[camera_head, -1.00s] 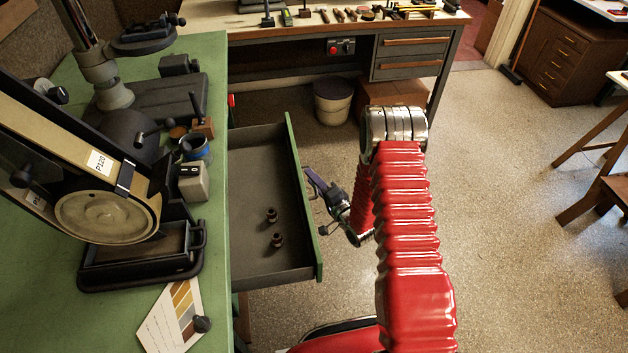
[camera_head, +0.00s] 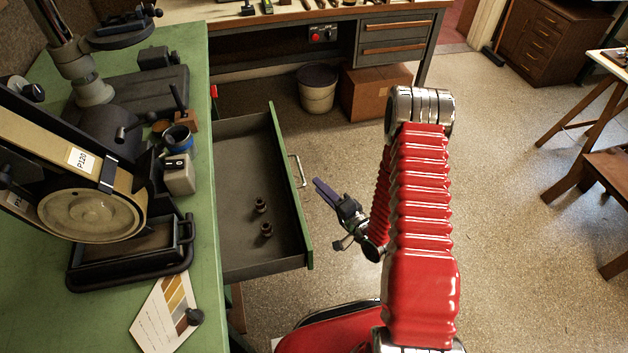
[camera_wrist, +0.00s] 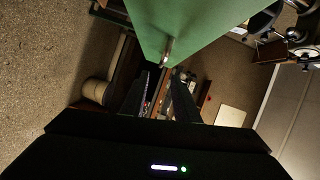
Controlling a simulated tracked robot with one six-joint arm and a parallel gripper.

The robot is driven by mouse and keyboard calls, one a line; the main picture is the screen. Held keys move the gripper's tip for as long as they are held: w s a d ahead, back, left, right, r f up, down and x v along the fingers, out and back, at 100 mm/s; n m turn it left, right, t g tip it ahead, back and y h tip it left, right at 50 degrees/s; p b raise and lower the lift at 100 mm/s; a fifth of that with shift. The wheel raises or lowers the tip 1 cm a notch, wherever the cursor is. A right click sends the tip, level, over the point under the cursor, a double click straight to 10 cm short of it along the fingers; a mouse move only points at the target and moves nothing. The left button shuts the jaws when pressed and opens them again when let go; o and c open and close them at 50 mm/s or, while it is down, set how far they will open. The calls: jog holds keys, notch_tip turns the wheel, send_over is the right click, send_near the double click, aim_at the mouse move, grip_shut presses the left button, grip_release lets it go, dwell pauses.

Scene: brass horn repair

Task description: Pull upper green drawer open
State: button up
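The upper green drawer (camera_head: 290,185) stands pulled out from the green-topped bench, its dark tray open to view. Two small dark brown fittings (camera_head: 263,218) are in it. Its pale bar handle (camera_head: 298,171) is on the outer face, and shows in the wrist view (camera_wrist: 167,52) near the tip of the green front (camera_wrist: 205,25). My gripper (camera_head: 322,190) is to the right of the handle, apart from it. In the wrist view its two dark fingers (camera_wrist: 167,80) are spread with a gap between them and hold nothing.
The green bench (camera_head: 60,325) carries a belt sander (camera_head: 90,205) and small items. A grey bucket (camera_head: 317,90) and a cardboard box (camera_head: 375,92) stand beyond the drawer. The speckled floor (camera_head: 530,240) to the right is mostly clear.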

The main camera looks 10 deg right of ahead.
jog(key=shift+v, duration=1.05)
